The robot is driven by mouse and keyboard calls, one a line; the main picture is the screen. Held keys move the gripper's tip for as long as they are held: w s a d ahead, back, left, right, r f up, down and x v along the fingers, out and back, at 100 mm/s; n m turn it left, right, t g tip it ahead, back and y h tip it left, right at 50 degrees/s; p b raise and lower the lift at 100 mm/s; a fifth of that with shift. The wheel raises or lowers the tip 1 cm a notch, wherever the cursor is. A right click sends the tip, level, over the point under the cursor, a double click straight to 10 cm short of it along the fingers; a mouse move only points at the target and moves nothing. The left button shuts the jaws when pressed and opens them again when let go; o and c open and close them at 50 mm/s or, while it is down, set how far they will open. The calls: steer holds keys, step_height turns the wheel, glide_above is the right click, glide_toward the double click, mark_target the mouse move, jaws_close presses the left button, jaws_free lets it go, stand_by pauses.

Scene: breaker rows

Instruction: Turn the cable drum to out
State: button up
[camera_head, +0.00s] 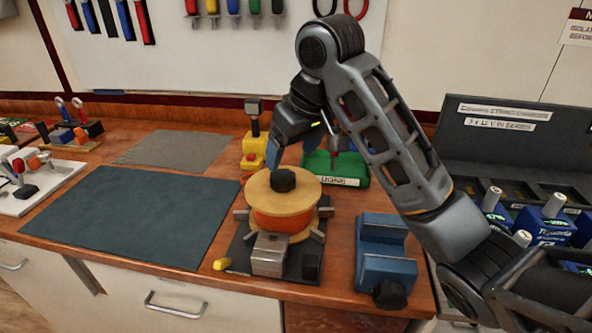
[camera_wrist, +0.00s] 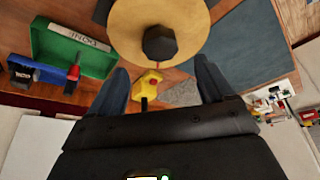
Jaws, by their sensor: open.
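The cable drum (camera_head: 283,205) stands on a dark base on the workbench, with a wooden top flange, an orange winding and a black hexagonal knob (camera_head: 283,179) at its centre. In the wrist view the drum's round top (camera_wrist: 118,28) and its knob (camera_wrist: 160,44) lie just beyond my fingertips. My gripper (camera_wrist: 163,75) is open and empty, its two blue fingers apart, with the knob ahead of the gap between them. In the head view my gripper (camera_head: 290,145) is above and behind the drum. No drum marking is readable.
A green bin labelled DONE (camera_head: 336,170) and a yellow device (camera_head: 254,150) stand behind the drum. A blue vise (camera_head: 382,255) is to its right. A battery case (camera_head: 520,150) fills the far right. Dark mats (camera_head: 125,215) leave free room at left.

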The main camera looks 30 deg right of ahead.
mark_target(284, 175)
steer(key=x, duration=0.7)
steer(key=shift+w+f, duration=0.1)
steer(key=shift+f, duration=0.15)
steer(key=shift+c, duration=0.2)
steer(key=c, duration=1.5)
steer(key=shift+o, duration=0.2)
